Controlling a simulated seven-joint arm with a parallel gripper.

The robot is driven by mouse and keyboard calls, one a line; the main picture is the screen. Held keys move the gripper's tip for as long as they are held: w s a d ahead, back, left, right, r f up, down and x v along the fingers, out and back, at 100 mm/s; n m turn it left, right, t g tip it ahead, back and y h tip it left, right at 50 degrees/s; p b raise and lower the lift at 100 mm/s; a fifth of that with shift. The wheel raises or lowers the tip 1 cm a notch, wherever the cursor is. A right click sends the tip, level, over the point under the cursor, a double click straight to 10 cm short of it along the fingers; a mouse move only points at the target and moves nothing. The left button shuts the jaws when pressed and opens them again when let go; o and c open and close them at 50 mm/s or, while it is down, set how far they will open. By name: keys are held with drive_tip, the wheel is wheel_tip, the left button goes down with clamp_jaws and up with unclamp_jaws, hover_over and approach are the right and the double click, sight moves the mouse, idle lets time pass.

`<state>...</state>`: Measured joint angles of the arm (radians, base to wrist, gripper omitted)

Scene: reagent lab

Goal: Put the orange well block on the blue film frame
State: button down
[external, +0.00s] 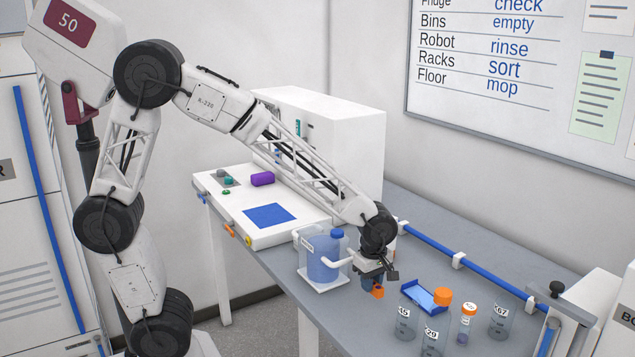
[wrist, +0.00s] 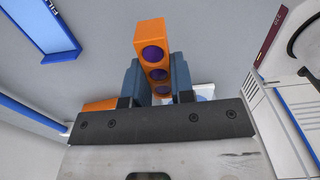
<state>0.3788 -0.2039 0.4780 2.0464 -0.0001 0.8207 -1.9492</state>
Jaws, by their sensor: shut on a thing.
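The orange well block (external: 377,292) is held in my gripper (external: 371,282), above the grey bench. In the wrist view, the orange block (wrist: 149,36) with dark purple wells sits between the two blue-grey fingers of my gripper (wrist: 157,78), which are shut on it. The blue film frame (external: 421,298) lies on the bench to the right of my gripper in the external view, apart from the block. A blue panel with a partly cut-off label, which looks like the frame (wrist: 48,25), shows at the top left of the wrist view.
A blue-filled jug (external: 322,262) stands on a white base left of my gripper. An orange-topped item (external: 442,296) is beside the frame's right end. Labelled clear jars (external: 408,318) and an orange-capped vial (external: 466,325) stand close by. A blue rail (external: 430,243) runs along the back.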

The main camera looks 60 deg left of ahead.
hover_over(401, 289)
drive_tip(key=shift+d+f, duration=0.1)
drive_tip(key=shift+f, duration=0.6)
drive_tip(key=shift+f, duration=0.1)
idle(0.4)
drive_tip(key=shift+f, duration=1.7)
drive_tip(key=shift+f, duration=0.15)
drive_tip(key=c, duration=1)
unclamp_jaws()
